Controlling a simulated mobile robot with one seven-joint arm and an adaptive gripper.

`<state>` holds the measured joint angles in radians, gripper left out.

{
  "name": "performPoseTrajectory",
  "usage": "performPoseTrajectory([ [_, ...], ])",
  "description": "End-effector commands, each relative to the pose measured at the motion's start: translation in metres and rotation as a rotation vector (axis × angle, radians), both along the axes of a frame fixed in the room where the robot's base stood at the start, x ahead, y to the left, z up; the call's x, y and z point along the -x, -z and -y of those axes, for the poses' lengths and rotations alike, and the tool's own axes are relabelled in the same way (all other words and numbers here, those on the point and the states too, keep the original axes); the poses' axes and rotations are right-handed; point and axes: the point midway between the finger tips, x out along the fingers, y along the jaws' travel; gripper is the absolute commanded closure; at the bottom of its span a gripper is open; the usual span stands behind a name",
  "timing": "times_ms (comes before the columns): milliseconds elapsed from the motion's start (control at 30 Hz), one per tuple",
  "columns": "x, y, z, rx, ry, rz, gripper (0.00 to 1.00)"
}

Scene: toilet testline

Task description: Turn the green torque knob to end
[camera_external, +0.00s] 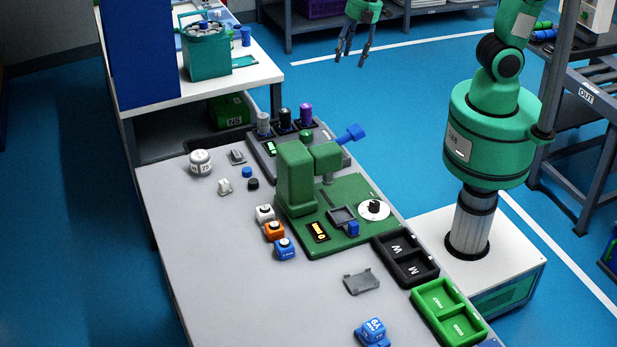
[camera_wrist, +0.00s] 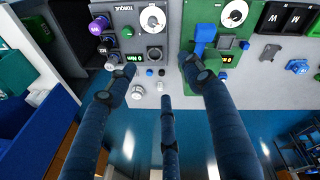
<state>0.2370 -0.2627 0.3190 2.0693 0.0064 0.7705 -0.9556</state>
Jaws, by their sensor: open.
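The grey torque panel (camera_wrist: 118,50) is at the top of the wrist view, marked TORQUE. A small green knob (camera_wrist: 127,31) sits on it, left of a white dial (camera_wrist: 152,18). In the external view the panel (camera_external: 262,150) is behind the green machine, which hides part of it; the green knob (camera_external: 305,135) shows near the capped cylinders. My gripper (camera_external: 351,55) is open and empty, high beyond the bench and apart from the panel. Its dark fingers are spread in the wrist view (camera_wrist: 160,78), below the knob and not touching it.
The green machine (camera_external: 295,178) with a blue lever (camera_external: 350,133) stands beside the panel. Purple, black and grey capped cylinders (camera_external: 305,115) stand on the panel. Black bins (camera_external: 405,258) and green bins (camera_external: 448,310) line the bench edge. The bench's left front is clear.

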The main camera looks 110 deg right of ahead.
Motion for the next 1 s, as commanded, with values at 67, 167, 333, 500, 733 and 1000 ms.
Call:
performPoseTrajectory([
  [67,-0.014,0.020,0.017,0.011,-0.055,-0.032,0.48],
  [167,-0.030,0.044,0.036,0.024,-0.135,-0.063,0.48],
  [333,-0.052,0.091,0.070,0.040,-0.270,-0.116,0.48],
  [500,-0.066,0.142,0.103,0.044,-0.405,-0.163,0.48],
  [733,-0.073,0.196,0.135,0.042,-0.543,-0.203,0.48],
  [1000,-0.074,0.214,0.145,0.043,-0.590,-0.213,0.48],
])
